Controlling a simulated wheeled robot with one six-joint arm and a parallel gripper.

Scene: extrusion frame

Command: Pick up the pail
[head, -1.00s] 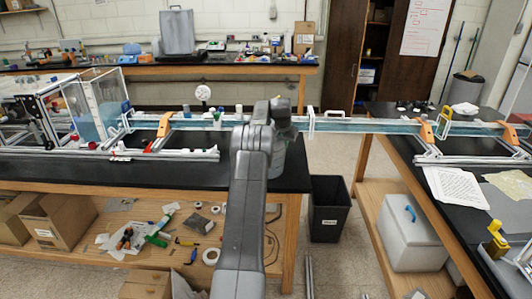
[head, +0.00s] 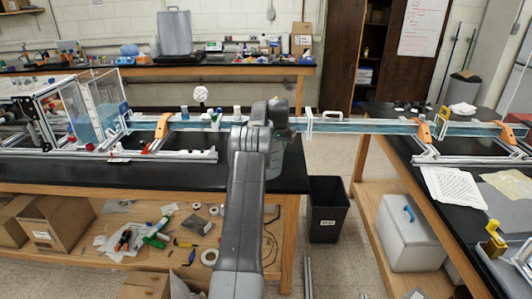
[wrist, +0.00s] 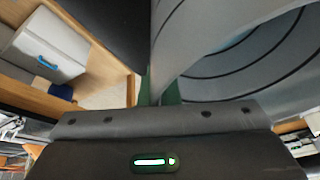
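The grey pail (head: 276,160) stands upright at the right end of the near black table, partly hidden behind my arm. In the wrist view, the pail (wrist: 255,60) fills the upper right as a curved grey surface with dark rings. My gripper (head: 279,125) is over the pail's rim in the head view. In the wrist view, green pads of my gripper (wrist: 159,88) lie close on both sides of the pail's thin wall. One dark finger shows left of the wall; the other is hidden by the pail. I cannot tell whether the pail's base touches the table.
A long clear water channel (head: 350,126) runs behind the pail and bridges to the right table. A black bin (head: 327,210) stands on the floor right of the near table. Small bottles (head: 237,113) stand near the channel. A white cooler (head: 412,235) sits on the right lower shelf.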

